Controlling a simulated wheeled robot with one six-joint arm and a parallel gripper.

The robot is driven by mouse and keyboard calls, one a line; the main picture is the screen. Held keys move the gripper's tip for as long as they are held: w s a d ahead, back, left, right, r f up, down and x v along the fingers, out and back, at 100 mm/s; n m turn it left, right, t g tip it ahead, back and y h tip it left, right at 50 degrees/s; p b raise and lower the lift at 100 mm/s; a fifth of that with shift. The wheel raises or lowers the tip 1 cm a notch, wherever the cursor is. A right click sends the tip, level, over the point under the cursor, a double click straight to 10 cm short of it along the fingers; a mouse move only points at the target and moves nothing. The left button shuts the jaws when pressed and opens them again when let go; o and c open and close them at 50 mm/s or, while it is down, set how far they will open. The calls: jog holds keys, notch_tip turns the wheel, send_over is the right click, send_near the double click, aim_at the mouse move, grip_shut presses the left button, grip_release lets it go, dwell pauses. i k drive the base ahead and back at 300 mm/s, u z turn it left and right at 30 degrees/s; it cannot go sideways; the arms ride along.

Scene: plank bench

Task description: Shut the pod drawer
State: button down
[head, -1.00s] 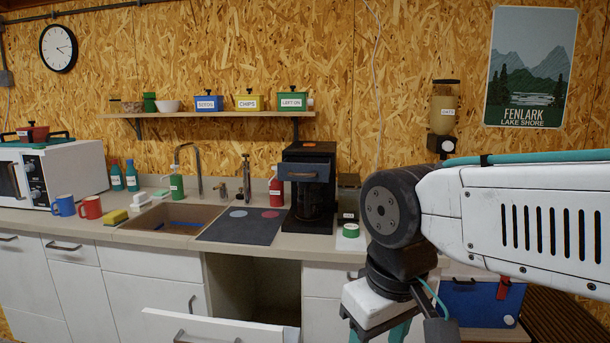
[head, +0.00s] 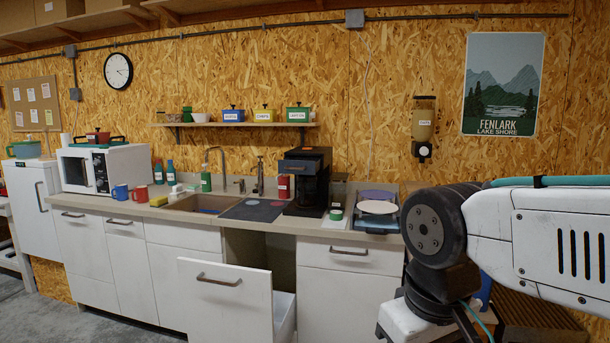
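A white drawer (head: 226,301) with a grey bar handle stands pulled out from the counter's base units, below and right of the sink. Its front faces me and part of its right side wall shows. A dark gap lies above and behind it under the countertop. I see no label on it, so I cannot tell its contents. My arm comes in from the right edge and bends down at the lower right, well apart from the drawer. My gripper's fingers are below the frame and out of sight.
The countertop (head: 330,228) carries a black coffee machine (head: 304,165), a sink (head: 203,203), mugs and a microwave (head: 127,165). A closed white drawer (head: 346,254) is right of the open one. Grey floor (head: 70,310) is clear at the lower left.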

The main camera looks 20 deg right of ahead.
aim_at(294, 165)
jog(key=z, duration=0.85)
jog(key=i, duration=1.5)
jog(key=u, duration=0.6)
